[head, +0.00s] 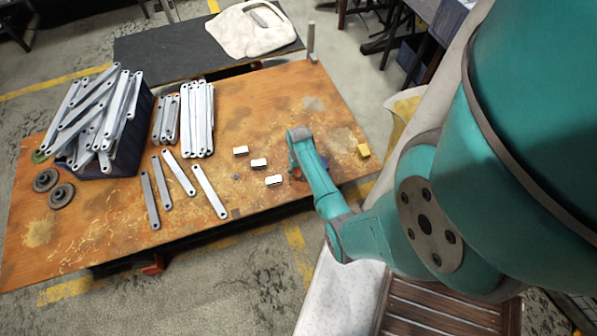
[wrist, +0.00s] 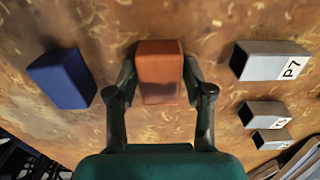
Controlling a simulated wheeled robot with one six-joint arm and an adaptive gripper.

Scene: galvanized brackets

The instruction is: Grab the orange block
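The orange block (wrist: 160,75) stands on the table between the two fingers of my gripper (wrist: 160,78) in the wrist view. A finger lies along its left side and another along its right side, with the tips very close to it. Whether both fingers press on it cannot be told. In the head view my arm covers most of the gripper area (head: 298,168), and the orange block is not clearly seen there.
A blue block (wrist: 62,78) lies left of my gripper; a white labelled block (wrist: 272,60) and two smaller-looking ones lie right. A yellow block (head: 363,151) sits near the right table edge. Metal brackets (head: 200,120) and a full dark crate (head: 128,148) fill the left side.

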